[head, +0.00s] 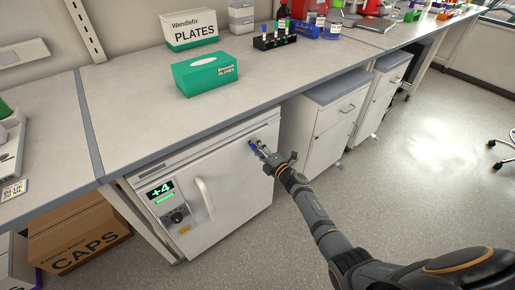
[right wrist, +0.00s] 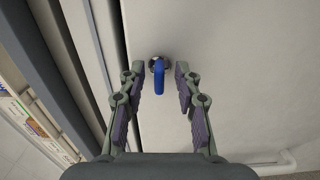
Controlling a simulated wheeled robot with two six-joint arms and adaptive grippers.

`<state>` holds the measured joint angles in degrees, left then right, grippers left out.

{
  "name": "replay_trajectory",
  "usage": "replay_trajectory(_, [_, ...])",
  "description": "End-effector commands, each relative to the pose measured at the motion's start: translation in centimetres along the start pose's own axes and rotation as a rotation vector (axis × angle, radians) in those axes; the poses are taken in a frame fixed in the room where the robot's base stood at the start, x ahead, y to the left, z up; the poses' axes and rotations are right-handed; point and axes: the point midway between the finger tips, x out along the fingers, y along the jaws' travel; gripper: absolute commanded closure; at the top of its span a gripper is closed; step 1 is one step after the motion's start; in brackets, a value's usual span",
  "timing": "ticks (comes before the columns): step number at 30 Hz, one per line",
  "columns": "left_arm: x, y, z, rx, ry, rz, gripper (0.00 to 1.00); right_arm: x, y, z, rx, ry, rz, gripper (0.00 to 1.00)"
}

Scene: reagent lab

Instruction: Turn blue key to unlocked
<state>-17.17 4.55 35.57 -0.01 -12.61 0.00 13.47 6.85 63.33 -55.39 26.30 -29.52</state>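The blue key (right wrist: 158,80) sits in a round metal lock on the white fridge door in the right wrist view, its blue bow hanging straight down in the picture. In the head view the key (head: 252,145) is a small blue spot near the upper right corner of the fridge door (head: 228,184). My right gripper (right wrist: 160,78) is open, with one finger on each side of the key and a gap to both. In the head view my right gripper (head: 262,150) is at the lock and partly hides it. My left gripper is not in view.
The fridge has a vertical handle (head: 205,199) and a green +4 display (head: 160,190). The bench (head: 150,115) overhangs above it, carrying a green glove box (head: 205,74). A drawer cabinet (head: 325,115) stands to the right. The floor (head: 420,150) in front is clear.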

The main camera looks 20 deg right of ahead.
Motion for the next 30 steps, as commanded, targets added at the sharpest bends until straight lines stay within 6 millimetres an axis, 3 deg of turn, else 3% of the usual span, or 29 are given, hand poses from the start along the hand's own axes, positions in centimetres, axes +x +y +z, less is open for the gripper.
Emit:
replay_trajectory(5, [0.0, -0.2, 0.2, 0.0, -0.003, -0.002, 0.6, -0.2, 0.0, 0.0, -0.001, 0.0, 0.0, 0.67])
replay_trajectory(8, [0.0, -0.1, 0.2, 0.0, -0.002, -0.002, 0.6, -1.5, -0.1, 0.0, -0.002, 0.0, -0.001, 0.67])
replay_trajectory(15, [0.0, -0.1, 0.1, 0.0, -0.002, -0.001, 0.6, -7.3, -0.1, 0.0, -0.002, 0.001, -0.003, 0.67])
replay_trajectory(21, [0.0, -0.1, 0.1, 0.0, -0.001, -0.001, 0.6, -10.9, -0.1, 0.0, -0.001, 0.001, -0.002, 0.67])
replay_trajectory(30, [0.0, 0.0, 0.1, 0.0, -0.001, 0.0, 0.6, -12.1, 0.0, 0.0, 0.0, 0.0, 0.0, 0.67])
